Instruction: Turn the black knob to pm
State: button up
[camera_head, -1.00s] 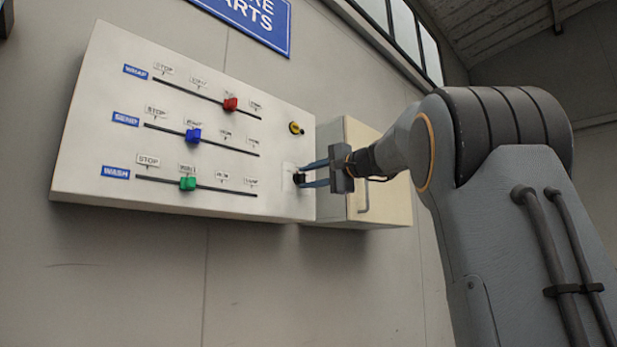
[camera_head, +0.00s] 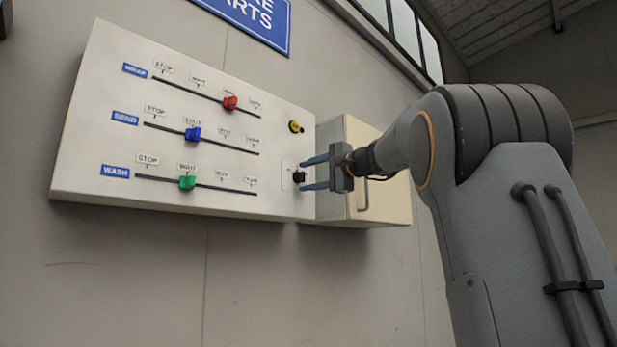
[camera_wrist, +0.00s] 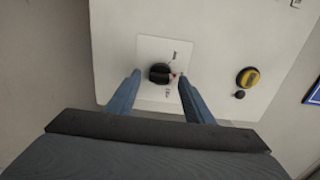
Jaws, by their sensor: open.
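The black knob (camera_head: 299,177) sits on a small white plate (camera_head: 287,176) at the lower right of the control panel. In the wrist view my gripper (camera_wrist: 159,77) has one finger on each side of the knob, with a gap on both sides.
A yellow-and-black knob (camera_head: 295,127) is above the black knob. Red (camera_head: 230,103), blue (camera_head: 193,134) and green (camera_head: 187,182) sliders sit to the left on the panel (camera_head: 120,75). A cream cabinet (camera_head: 379,190) with a handle is right beside the panel, behind my gripper.

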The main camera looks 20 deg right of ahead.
jog(key=b+v, duration=0.3)
jog(key=v, duration=0.5)
dwell(0.4)
jog(key=w+a+f+g+h, duration=0.1)
jog(key=w+a+f+g, duration=0.1)
jog(key=f, duration=0.9)
jog(key=w+a+f+g+h, duration=0.1)
jog(key=w+a+f+g, duration=0.1)
jog(key=f, duration=0.9)
jog(key=s+a+f+n+g+h, duration=0.1)
jog(key=s+a+f+n+g, duration=0.15)
jog(key=f, duration=0.85)
jog(key=s+a+f+n+g, duration=0.15)
jog(key=a+f, duration=0.25)
jog(key=f, duration=0.7)
jog(key=s+a+f+n+g+h, duration=0.1)
jog(key=s+a+f+n+g, duration=0.1)
jog(key=s+f, duration=0.7)
jog(key=s+a+f+n+g+h, duration=0.1)
jog(key=s+a+f+n+g, duration=0.2)
jog(key=s+f, duration=0.7)
jog(key=s+a+f+n+g+h, duration=0.1)
jog(key=s+f+n, duration=0.3)
jog(key=s+f, duration=0.5)
jog(key=shift+s+a+f+n+g+h, duration=0.2)
jog(key=shift+a+f+n+g+h, duration=0.25)
jog(key=shift+a+g, duration=0.45)
